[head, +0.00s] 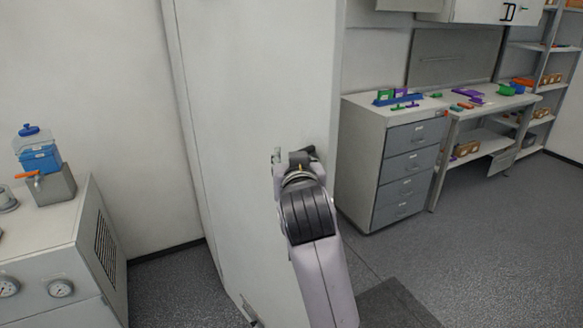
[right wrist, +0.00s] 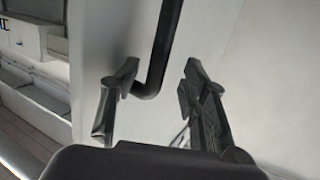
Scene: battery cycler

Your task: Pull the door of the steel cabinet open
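The steel cabinet (head: 250,90) is a tall, pale grey box in the middle of the head view. Its door face (right wrist: 235,60) fills much of the right wrist view and looks shut, as far as I can see. A black bar handle (right wrist: 166,45) runs down the door and bends in at its lower end. My right gripper (head: 294,156) is at the cabinet's right side in the head view. In the right wrist view its two fingers (right wrist: 160,78) are apart, with the handle's lower end between them. I see no clear grip on it. My left gripper is not in view.
A grey drawer unit (head: 408,165) and a workbench (head: 490,103) with coloured parts stand at the right. A machine with gauges (head: 60,245) stands at the left, with a blue container (head: 40,158) on top. The grey floor (head: 480,240) at the right is clear.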

